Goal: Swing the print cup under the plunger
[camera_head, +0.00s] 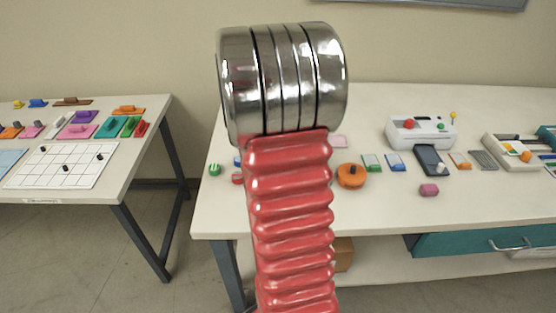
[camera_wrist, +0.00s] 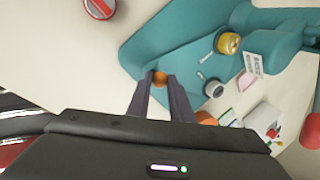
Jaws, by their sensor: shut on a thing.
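In the wrist view, my gripper (camera_wrist: 162,82) is shut on a small orange knob (camera_wrist: 160,76), which shows between the fingertips at the edge of a teal machine (camera_wrist: 150,50). A grey round part (camera_wrist: 213,88), perhaps the print cup, lies on the teal base to the right of the knob, apart from my fingers. A yellow round part (camera_wrist: 228,42) sits farther up under the teal arm (camera_wrist: 285,24); I cannot tell whether it is the plunger. What joins the knob to the other parts is unclear. In the head view my arm hides the machine and gripper.
A second table (camera_head: 60,192) stands left, across a floor gap. A red round item (camera_wrist: 100,8) shows in the wrist view.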

